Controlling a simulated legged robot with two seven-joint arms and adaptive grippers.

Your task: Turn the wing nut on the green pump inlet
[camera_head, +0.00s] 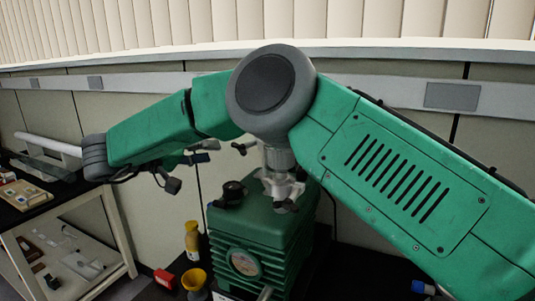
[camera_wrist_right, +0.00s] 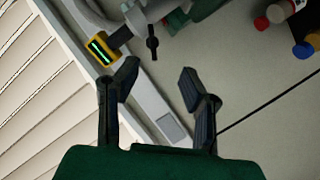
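The green pump (camera_head: 285,238) stands below my right arm, with a pale metal inlet fitting (camera_head: 279,184) on top. A dark wing nut (camera_head: 243,148) shows left of the inlet pipe. In the right wrist view, the black wing nut (camera_wrist_right: 152,43) sticks out from a clamp on the pipe. My right gripper (camera_head: 188,171) is left of it, fingers apart and pointing towards it. In the right wrist view, the open fingers (camera_wrist_right: 158,80) have nothing between them; the nut is beyond the fingertips, apart from them. My forearm hides the upper pipe. My left gripper is not in view.
A yellow gauge with a green display (camera_wrist_right: 103,48) sits beside the clamp. A yellow bottle (camera_head: 192,242), yellow funnel (camera_head: 195,281) and red item (camera_head: 164,278) stand left of the pump. A shelved cart (camera_head: 122,235) is at left; a wall is behind.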

